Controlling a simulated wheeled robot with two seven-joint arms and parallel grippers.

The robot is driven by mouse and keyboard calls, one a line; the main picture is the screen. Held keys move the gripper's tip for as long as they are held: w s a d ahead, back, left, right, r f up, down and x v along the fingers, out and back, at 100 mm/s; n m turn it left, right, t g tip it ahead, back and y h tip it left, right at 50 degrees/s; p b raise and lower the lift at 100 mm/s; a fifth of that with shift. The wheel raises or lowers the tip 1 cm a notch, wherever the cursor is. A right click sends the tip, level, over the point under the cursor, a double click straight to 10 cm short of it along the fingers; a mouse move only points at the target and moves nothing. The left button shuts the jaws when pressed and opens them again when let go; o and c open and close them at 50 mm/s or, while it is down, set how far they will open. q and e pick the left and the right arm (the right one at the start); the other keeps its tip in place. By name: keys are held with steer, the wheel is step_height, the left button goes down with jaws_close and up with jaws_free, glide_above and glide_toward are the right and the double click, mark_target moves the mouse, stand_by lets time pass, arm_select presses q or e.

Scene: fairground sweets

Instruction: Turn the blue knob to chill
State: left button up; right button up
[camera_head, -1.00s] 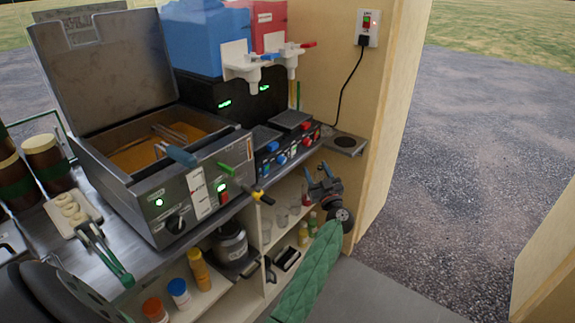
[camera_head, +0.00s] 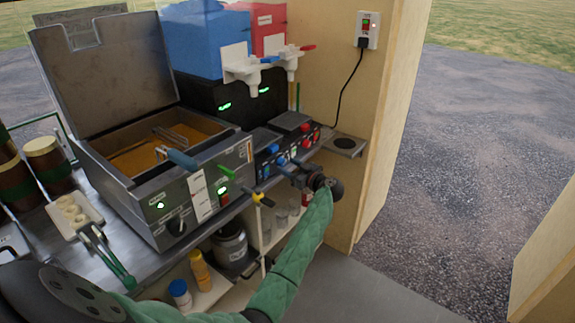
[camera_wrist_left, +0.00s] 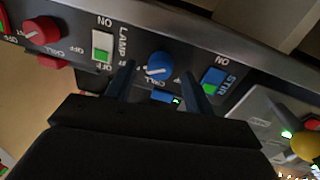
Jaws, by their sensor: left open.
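The blue knob (camera_wrist_left: 158,66) is on the dark front panel of the drinks machine, with a pale pointer line and small labels that I cannot read surely. In the left wrist view it shows between the two fingers of my left gripper (camera_wrist_left: 158,72), which are open on either side of it. I see a gap between fingers and knob. In the head view my left gripper (camera_head: 286,168) is right in front of the panel and partly covers the blue controls. My right gripper is not in view.
Beside the knob are a lamp switch (camera_wrist_left: 102,46), a stir switch (camera_wrist_left: 213,80) and a red knob (camera_wrist_left: 42,30). The fryer (camera_head: 183,203) with tool handles stands to the left. Blue (camera_head: 205,40) and red (camera_head: 270,28) tanks with taps are above.

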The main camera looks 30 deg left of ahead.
arm_select(q)
steer(key=shift+w+a, duration=0.1)
steer(key=shift+a, duration=0.55)
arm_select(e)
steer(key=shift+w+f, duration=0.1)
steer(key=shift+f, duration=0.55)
arm_select(q)
steer(key=c, duration=1)
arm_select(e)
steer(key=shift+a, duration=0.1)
